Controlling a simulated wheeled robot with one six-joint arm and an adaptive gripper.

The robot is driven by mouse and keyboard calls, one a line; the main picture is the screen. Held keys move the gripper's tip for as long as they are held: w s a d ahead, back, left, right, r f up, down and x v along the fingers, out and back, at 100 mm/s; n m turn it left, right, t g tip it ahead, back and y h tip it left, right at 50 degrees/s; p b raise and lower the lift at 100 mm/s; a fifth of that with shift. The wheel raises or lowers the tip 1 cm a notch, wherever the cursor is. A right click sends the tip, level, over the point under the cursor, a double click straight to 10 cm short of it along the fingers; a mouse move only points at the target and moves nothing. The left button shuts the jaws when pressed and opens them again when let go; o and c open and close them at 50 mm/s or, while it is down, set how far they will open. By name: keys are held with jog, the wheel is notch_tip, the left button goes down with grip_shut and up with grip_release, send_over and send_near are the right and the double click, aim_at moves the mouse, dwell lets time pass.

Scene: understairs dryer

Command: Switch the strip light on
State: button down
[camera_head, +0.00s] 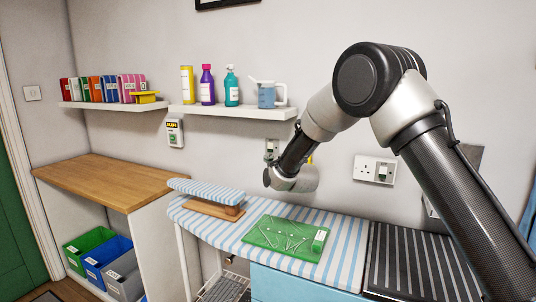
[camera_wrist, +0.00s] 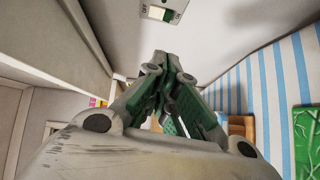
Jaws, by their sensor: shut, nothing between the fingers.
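A wall switch (camera_wrist: 160,12) with a pale rocker, marked ON and OFF, shows at the top edge of the wrist view, partly cut off. My gripper (camera_wrist: 161,62) is shut and empty, its fingertips pointing toward the wall just below the switch in that view. They look apart from it, but the gap is hard to judge. In the head view, a small switch plate (camera_head: 272,148) shows on the wall beside my wrist, which hides the fingertips there. The strip light itself is not seen, so I cannot tell whether it is lit.
A shelf (camera_head: 238,112) with bottles and a jug is above. A double socket (camera_head: 375,170) is to the right on the wall. The striped ironing board (camera_head: 218,232) carries a green mat (camera_head: 262,241) and a small sleeve board (camera_head: 205,190) below my wrist. A wooden worktop (camera_head: 110,182) is left.

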send_near(270, 147)
jog(key=w+a+f, duration=0.2)
jog(key=w+a, duration=0.2)
jog(key=a, duration=0.1)
jog(key=shift+w, duration=0.5)
